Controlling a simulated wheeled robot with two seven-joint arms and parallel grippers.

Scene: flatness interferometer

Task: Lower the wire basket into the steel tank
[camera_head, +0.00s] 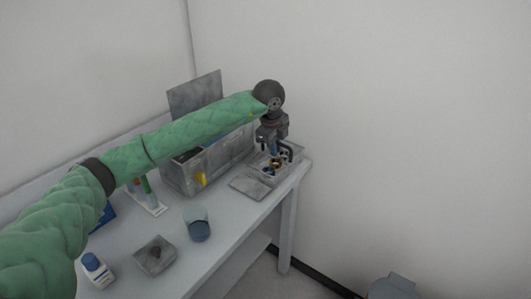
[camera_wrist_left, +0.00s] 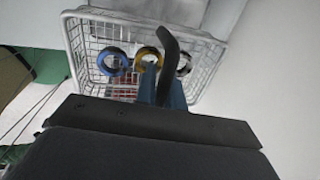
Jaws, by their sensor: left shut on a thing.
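The wire basket (camera_head: 285,168) is at the far right end of the bench, below my left gripper (camera_head: 273,150). I cannot tell whether the basket touches the bench. The steel tank (camera_head: 216,160) is the grey box left of the basket, with a yellow mark on its front. Its inside is mostly hidden by my green left arm.
A grey panel (camera_head: 195,91) stands upright behind the tank. A flat grey plate (camera_head: 249,188) lies in front of it. A wall rises behind.

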